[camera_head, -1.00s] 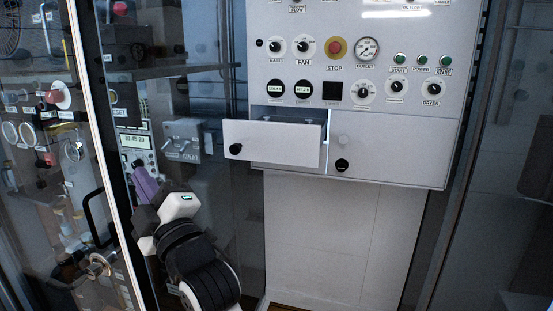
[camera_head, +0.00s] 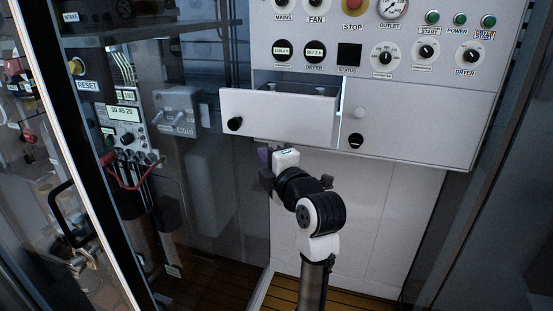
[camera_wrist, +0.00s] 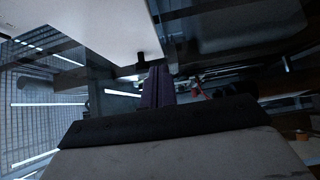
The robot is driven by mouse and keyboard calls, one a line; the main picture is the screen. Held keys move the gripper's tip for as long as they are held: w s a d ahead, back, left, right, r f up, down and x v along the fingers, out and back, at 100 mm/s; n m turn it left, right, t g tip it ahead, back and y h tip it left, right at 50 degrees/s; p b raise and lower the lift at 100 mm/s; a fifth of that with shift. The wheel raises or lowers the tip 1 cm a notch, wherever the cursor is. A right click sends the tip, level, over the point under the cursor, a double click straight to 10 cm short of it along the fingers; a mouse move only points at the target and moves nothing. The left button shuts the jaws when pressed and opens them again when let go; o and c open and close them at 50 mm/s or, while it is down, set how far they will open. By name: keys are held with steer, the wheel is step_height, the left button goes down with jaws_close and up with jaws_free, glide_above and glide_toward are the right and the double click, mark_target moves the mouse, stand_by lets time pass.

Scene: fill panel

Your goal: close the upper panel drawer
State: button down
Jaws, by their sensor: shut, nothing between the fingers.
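The open drawer (camera_head: 280,117) sticks out of the white control panel on its left side. It has a white front with a black round knob (camera_head: 235,124) at its lower left. My gripper (camera_head: 264,157), with purple fingers, is below the drawer front and right of the knob, and looks apart from it. In the wrist view the purple fingers (camera_wrist: 157,88) are together and empty. The white drawer (camera_wrist: 95,30) shows at the upper left there, with the dark knob (camera_wrist: 148,58) just beyond the fingertips.
A closed compartment front (camera_head: 420,125) with a black knob is right of the drawer. Gauges and a red stop button (camera_head: 354,6) are above. A grey box (camera_head: 178,112) and a meter with red cables (camera_head: 127,125) are at left.

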mark_target(256, 136)
steer(key=w+p, duration=0.1)
steer(key=w, duration=0.1)
steer(key=w+p, duration=0.1)
steer(key=w, duration=0.2)
steer(key=shift+w+a+r, duration=0.1)
steer(key=shift+w+a, duration=0.1)
steer(key=shift+w+d, duration=0.2)
steer(key=shift+w, duration=0.25)
